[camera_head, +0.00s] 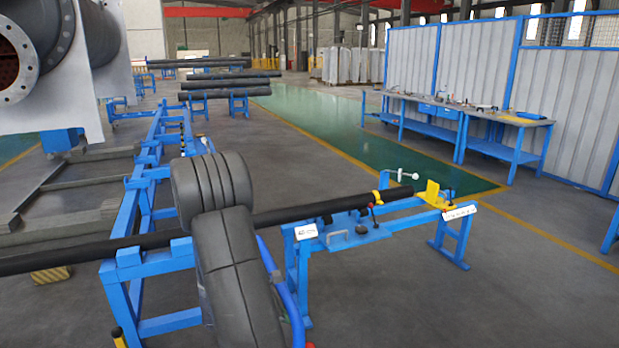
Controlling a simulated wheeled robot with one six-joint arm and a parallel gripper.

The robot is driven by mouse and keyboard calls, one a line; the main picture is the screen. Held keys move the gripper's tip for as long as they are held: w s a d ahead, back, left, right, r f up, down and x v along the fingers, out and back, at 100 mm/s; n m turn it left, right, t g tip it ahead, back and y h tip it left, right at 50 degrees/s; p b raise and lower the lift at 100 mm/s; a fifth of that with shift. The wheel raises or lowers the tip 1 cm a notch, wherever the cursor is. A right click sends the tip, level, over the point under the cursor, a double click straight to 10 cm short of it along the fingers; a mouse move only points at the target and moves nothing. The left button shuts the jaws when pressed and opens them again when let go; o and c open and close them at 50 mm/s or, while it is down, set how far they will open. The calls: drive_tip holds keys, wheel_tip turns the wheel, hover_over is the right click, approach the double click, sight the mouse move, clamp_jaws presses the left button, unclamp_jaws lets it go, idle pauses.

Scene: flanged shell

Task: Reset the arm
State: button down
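My arm shows as thick dark grey rounded links in the lower left middle of the head view. One link rises from the bottom edge and another sits above it, in front of the blue pipe stand. The links hide part of a long black pipe (330,206) behind them. My gripper does not show, so I cannot tell whether it holds anything.
The pipe lies on a blue stand (462,240) with a yellow end bracket (433,196). A flanged shell (18,62) is at upper left. Blue workbenches (500,120) stand right, by white panels (560,80). The green floor lane (330,130) and right foreground are clear.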

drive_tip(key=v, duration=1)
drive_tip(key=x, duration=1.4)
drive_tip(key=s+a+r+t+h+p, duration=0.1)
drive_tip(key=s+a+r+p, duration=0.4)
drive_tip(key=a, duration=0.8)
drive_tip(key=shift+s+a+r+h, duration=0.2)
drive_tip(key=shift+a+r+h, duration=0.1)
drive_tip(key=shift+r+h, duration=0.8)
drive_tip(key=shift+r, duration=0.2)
